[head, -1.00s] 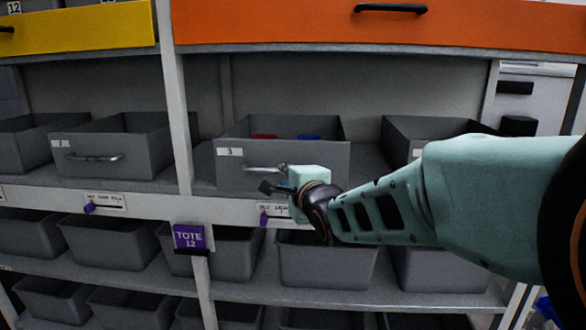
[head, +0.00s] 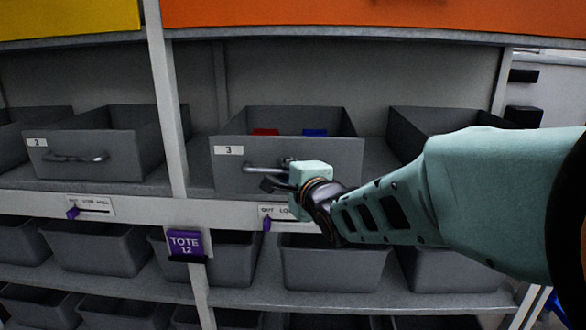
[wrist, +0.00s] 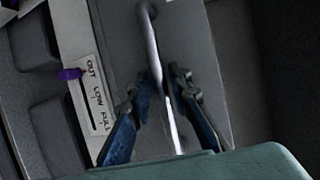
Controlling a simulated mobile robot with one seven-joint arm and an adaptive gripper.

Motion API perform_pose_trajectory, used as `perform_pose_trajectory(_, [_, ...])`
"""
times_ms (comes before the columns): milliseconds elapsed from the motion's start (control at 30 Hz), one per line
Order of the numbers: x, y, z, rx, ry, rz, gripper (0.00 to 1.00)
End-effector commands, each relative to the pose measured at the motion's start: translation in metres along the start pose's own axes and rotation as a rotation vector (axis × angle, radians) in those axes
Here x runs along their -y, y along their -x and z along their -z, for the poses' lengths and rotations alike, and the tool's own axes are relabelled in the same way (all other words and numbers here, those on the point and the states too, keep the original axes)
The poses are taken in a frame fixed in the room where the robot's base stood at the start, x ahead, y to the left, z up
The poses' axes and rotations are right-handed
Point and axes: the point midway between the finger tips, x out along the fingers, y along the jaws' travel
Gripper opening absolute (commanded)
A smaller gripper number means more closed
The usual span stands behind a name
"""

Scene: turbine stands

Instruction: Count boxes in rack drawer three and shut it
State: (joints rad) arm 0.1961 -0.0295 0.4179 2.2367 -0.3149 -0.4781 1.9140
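Rack drawer three (head: 228,178) is a grey open-topped bin with a white "3" label, on the middle shelf. A red box (head: 265,132) and a blue box (head: 315,133) show inside over its front wall; the bin floor is hidden. Its bar handle (head: 262,168) is on the front face. My gripper (head: 270,181) is at the handle's right part. In the wrist view the handle (wrist: 152,40) runs between my gripper's two fingers (wrist: 163,80), with gaps visible beside it. A slider strip marked OUT, LOW, FULL (wrist: 98,95) has its purple pointer (wrist: 70,74) by OUT.
Drawer 2 (head: 110,160) stands left, beyond a white post (head: 168,110); another grey bin (head: 402,135) stands right, partly behind my arm. Several bins (head: 330,265) fill the lower shelves. A purple TOTE 12 tag (head: 186,243) hangs on the post. An orange drawer (head: 380,15) is above.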

Motion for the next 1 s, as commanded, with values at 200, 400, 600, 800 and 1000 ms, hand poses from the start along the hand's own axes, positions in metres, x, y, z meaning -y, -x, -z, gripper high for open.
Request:
perform_pose_trajectory(200, [-0.0014, 0.0016, 0.0006, 0.001, -0.001, 0.0, 0.18])
perform_pose_trajectory(400, [-0.0015, 0.0017, 0.0006, 0.001, 0.0, 0.0, 0.18])
perform_pose_trajectory(600, [-0.0014, 0.0017, 0.0006, 0.001, 0.0, 0.0, 0.05])
perform_pose_trajectory(800, [-0.0015, 0.0017, 0.0006, 0.001, 0.0, -0.001, 0.0])
perform_pose_trajectory(1000, [-0.0014, 0.0015, 0.0007, 0.001, 0.0, -0.001, 0.0])
